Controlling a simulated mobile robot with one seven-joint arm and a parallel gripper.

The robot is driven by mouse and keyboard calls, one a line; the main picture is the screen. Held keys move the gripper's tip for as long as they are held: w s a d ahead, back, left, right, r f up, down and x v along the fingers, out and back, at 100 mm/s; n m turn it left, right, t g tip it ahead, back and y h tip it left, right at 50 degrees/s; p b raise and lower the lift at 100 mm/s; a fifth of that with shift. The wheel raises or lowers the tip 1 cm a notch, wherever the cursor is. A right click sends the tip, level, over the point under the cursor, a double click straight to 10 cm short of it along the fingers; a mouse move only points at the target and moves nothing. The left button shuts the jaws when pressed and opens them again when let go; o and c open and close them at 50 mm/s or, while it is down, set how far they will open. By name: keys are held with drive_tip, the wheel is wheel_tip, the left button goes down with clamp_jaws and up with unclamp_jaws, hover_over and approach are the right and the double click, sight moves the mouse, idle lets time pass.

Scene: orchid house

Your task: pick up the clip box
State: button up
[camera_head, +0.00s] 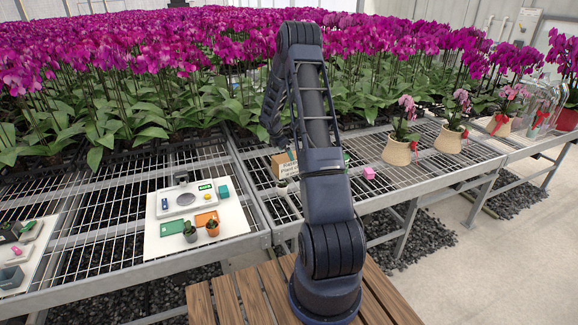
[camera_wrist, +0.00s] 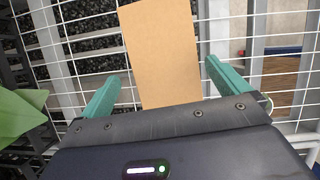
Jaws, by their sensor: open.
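The clip box appears to be the tan cardboard box (camera_head: 281,161) on the mesh bench, partly hidden behind my arm in the head view. A pale label shows on its front, too small to read. In the wrist view, a plain tan face of the box (camera_wrist: 160,45) lies between the two teal fingers of my gripper (camera_wrist: 164,70). The fingers are open, one on each side, with a gap visible at both sides. The box's near end is hidden by the gripper body. In the head view my gripper is mostly hidden behind my arm.
A white board (camera_head: 160,240) with small items and cactus pots lies left on the bench. A pink block (camera_head: 369,173) sits right of my arm. Potted orchids in woven baskets (camera_head: 397,151) stand farther right. Dense orchids fill the back. A leaf (camera_wrist: 18,115) is close to my gripper's left.

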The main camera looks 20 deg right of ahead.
drive_tip(key=shift+s+x, duration=0.15)
drive_tip(key=shift+x, duration=1.55)
drive_tip(key=shift+s+x, duration=0.1)
drive_tip(key=shift+x, duration=1.65)
drive_tip(key=shift+c, duration=0.4)
drive_tip(key=c, duration=1.1)
